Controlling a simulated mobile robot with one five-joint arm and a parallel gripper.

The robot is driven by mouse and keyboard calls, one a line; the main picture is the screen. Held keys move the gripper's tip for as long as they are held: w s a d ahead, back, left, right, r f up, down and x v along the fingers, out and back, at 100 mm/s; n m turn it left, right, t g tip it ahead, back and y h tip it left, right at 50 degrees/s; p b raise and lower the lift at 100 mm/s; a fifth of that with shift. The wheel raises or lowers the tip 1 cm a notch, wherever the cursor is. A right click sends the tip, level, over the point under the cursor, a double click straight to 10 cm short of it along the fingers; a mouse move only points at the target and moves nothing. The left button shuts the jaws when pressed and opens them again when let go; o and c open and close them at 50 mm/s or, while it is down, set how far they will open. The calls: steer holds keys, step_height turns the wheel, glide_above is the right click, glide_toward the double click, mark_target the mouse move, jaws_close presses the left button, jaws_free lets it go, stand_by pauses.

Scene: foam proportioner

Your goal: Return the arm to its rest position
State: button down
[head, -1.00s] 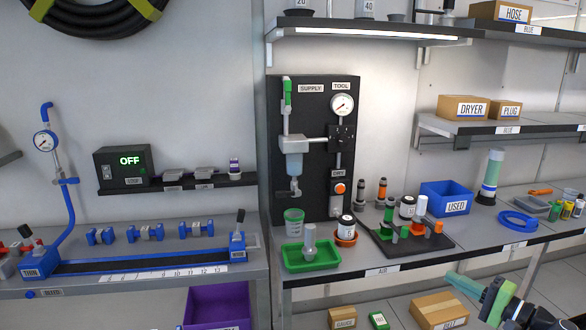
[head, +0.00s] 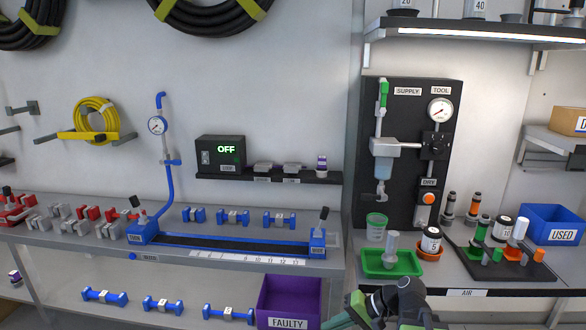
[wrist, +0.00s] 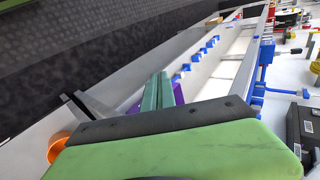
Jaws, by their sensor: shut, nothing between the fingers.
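My gripper (head: 338,321) shows at the bottom edge of the head view, right of centre, just below the purple FAULTY bin's right side. Its grey-green fingers are partly cut off by the frame. In the wrist view the two fingers (wrist: 157,92) lie side by side, closed, with nothing between them. My arm is in front of the benches, and most of it is out of the head view.
The left bench carries a blue test rig (head: 230,245). Blue parts and the purple FAULTY bin (head: 288,300) are on the shelf below. The right bench holds a green tray (head: 375,268), a black stand and a blue USED bin (head: 552,222). Open floor shows in the wrist view.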

steer(key=s+a+f+n+g+h, duration=0.2)
steer(key=s+a+f+n+h, duration=0.1)
steer(key=f+h, duration=0.3)
steer(key=d+f+h, duration=0.2)
steer(key=d+h, duration=0.2)
steer(key=d, duration=0.5)
step_height(320, 180, up, 16)
steer(key=p, duration=1.6)
steer(key=shift+a, duration=0.25)
steer(key=shift+f, duration=0.15)
